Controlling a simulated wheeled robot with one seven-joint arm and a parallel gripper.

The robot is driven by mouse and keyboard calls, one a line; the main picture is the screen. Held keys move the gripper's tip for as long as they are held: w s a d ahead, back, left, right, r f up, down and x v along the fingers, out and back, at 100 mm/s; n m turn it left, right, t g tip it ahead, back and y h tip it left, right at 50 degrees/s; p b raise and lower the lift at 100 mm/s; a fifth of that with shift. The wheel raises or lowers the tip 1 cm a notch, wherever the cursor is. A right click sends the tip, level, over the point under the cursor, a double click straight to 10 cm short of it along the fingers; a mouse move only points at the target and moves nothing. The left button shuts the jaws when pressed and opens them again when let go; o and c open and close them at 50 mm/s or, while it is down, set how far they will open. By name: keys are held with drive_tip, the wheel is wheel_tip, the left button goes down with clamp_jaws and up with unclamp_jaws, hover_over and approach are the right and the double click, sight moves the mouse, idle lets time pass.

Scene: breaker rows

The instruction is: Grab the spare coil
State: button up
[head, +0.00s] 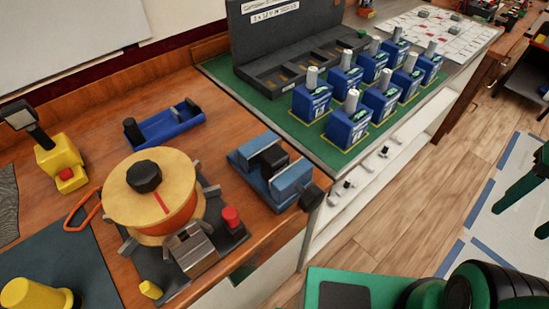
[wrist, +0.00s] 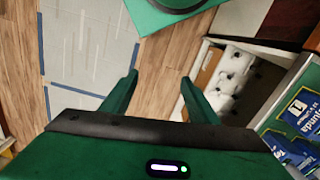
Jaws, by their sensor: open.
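No object is plainly marked as the spare coil, and I cannot tell which thing it is. Several blue blocks with grey posts (head: 348,121) stand upright in rows on a green mat (head: 222,70). A round yellow and orange drum (head: 176,176) with a black knob sits on a dark base on the wooden bench. My gripper (wrist: 160,76) is open and empty, its green fingers apart above the floor. In the head view it shows at the right edge (head: 519,222), well clear of the blocks. Some blue blocks (wrist: 297,118) show at the wrist view's right edge.
A dark slotted rack (head: 310,65) with a sign stands behind the blocks. A blue clamp-like device (head: 275,170) and a blue tray (head: 165,126) are on the bench (head: 110,100). A white shelf (head: 340,200) lies below the mat's edge. The wooden floor (head: 430,190) is clear.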

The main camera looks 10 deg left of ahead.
drive_tip(key=w+a+r+n, duration=0.4)
drive_tip(key=w+a, duration=0.3)
drive_tip(key=w, duration=0.1)
wheel_tip(320, 180, up, 5)
drive_tip(key=n, duration=1.2)
hover_over(275, 153)
drive_tip(key=shift+a+r, duration=0.1)
drive_tip(key=f, duration=0.4)
drive_tip(key=shift+s+a, duration=0.2)
drive_tip(key=shift+s, duration=0.05)
drive_tip(key=shift+w+d+f, duration=0.15)
drive_tip(key=shift+f, duration=1.55)
drive_tip(key=shift+w+d+f, duration=0.1)
drive_tip(key=shift+d+f, duration=0.05)
drive_tip(key=shift+f, duration=1.5)
drive_tip(key=c, duration=1.3)
